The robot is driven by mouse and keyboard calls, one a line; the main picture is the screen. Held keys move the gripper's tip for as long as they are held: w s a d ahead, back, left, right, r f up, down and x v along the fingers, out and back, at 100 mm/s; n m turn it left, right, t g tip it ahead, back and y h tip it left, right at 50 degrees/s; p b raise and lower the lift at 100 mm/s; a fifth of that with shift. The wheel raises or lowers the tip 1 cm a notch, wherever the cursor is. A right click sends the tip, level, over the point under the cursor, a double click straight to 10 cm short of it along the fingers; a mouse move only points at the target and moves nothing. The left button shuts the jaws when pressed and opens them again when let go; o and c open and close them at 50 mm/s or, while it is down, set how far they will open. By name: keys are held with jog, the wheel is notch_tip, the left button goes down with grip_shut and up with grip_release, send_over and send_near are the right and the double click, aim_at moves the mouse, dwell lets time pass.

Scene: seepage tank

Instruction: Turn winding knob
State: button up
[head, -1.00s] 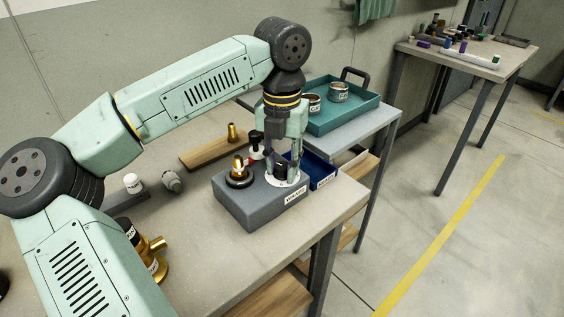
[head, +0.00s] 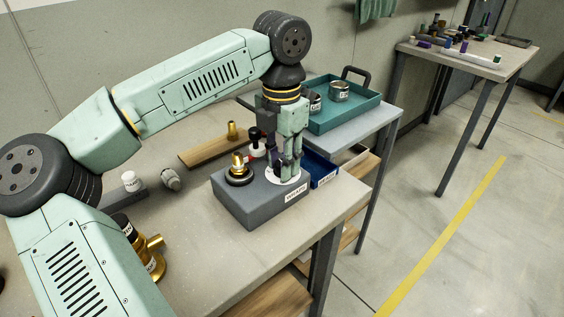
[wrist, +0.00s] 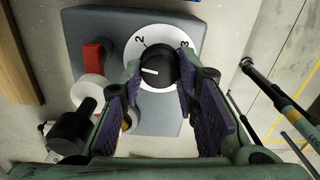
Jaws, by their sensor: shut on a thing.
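The winding knob (wrist: 157,72) is a round black knob with a white pointer line. It sits on a white dial (wrist: 165,34) marked 2 and 3, and the line points left, below the 2. The dial is on top of a grey box (head: 247,207) on the bench. My gripper (wrist: 161,66) is shut on the knob, with a purple-padded finger on each side. In the head view my gripper (head: 284,174) points straight down at the dial, and its fingers hide the knob.
A brass fitting on a black base (head: 238,172) stands on the box, left of my gripper. A red part (wrist: 93,57) is close by the dial. A blue bin (head: 322,172) is just right of the box. A teal tray (head: 345,115) holds cans behind.

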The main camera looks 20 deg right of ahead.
jog(key=m, duration=0.3)
jog(key=shift+w+m, duration=0.1)
jog(key=shift+m, duration=0.3)
jog(key=m, duration=0.3)
jog(key=shift+w+m, duration=0.1)
jog(key=shift+m, duration=0.2)
jog(key=m, duration=0.6)
jog(key=shift+w+r, duration=0.1)
jog(key=m, duration=0.5)
jog(key=shift+d+m, duration=0.15)
jog(key=shift+m, duration=0.25)
jog(key=m, duration=0.4)
jog(key=shift+d+m, duration=0.1)
jog(key=shift+m, duration=0.3)
jog(key=o, duration=0.9)
jog(key=shift+c, duration=0.2)
